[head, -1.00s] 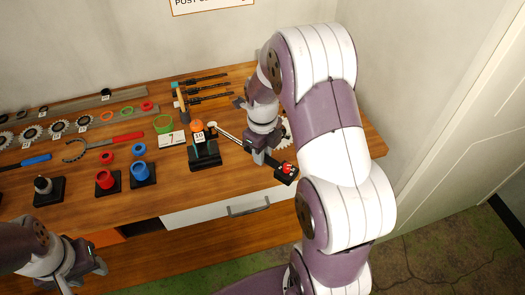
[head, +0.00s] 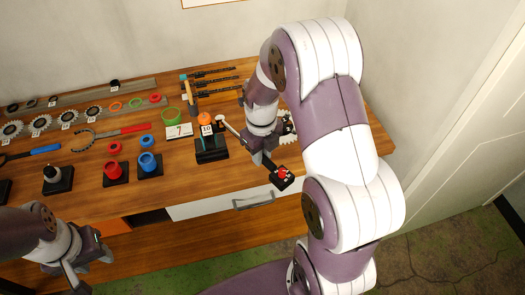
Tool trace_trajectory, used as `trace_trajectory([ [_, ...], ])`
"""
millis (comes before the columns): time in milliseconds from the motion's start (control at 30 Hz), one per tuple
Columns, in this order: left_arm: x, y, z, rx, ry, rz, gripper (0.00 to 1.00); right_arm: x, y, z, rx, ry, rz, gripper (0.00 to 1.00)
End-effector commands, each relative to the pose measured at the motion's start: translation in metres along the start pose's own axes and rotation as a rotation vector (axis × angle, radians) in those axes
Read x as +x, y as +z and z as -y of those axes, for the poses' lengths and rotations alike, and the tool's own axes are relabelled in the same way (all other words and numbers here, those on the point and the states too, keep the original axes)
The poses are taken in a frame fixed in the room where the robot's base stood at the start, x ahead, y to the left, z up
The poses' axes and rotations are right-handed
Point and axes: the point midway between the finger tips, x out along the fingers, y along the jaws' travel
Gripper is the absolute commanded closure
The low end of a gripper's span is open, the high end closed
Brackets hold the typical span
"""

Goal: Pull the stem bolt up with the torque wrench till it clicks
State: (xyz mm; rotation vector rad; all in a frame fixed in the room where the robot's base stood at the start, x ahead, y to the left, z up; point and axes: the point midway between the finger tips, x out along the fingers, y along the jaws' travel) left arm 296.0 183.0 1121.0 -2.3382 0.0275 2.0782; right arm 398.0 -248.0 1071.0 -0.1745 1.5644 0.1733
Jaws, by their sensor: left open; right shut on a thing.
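The torque wrench (head: 231,127) seems to be the pale shaft running from a small round head (head: 221,118) toward my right gripper. A black block with a red part (head: 281,176) lies in line with it beyond the gripper, near the table's front edge; I cannot tell whether it is the wrench's end. My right gripper (head: 265,157) is shut on the wrench. The stem bolt cannot be made out; the wrench head is beside a black stand (head: 212,150) with an orange knob (head: 204,118) and a "10" card. My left gripper (head: 88,262) is open and empty in front of the table.
Red (head: 116,172) and blue (head: 149,164) cups stand on black bases left of the stand. A drawer handle (head: 254,201) is below the front edge.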

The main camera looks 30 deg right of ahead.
Motion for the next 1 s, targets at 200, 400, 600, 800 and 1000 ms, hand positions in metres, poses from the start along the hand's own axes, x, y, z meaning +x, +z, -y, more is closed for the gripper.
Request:
trace_trajectory([
  [200,-0.004,-0.001,0.0,0.0,0.0,0.0,0.57,-0.002,0.001,-0.012,0.063,0.0,0.001,1.0],
  [400,-0.006,-0.001,0.0,0.0,0.0,0.0,0.57,-0.001,0.002,-0.023,0.123,0.0,0.001,1.0],
  [600,-0.007,-0.001,0.0,0.0,0.0,0.0,0.57,-0.001,0.002,-0.026,0.143,0.0,0.001,1.0],
  [800,-0.007,-0.001,0.0,0.0,0.0,0.0,0.57,-0.001,0.002,-0.026,0.143,0.0,0.001,1.0],
  [1000,-0.008,-0.001,0.0,0.0,0.0,0.0,0.57,-0.001,0.002,-0.02,0.159,0.0,0.001,1.0],
])
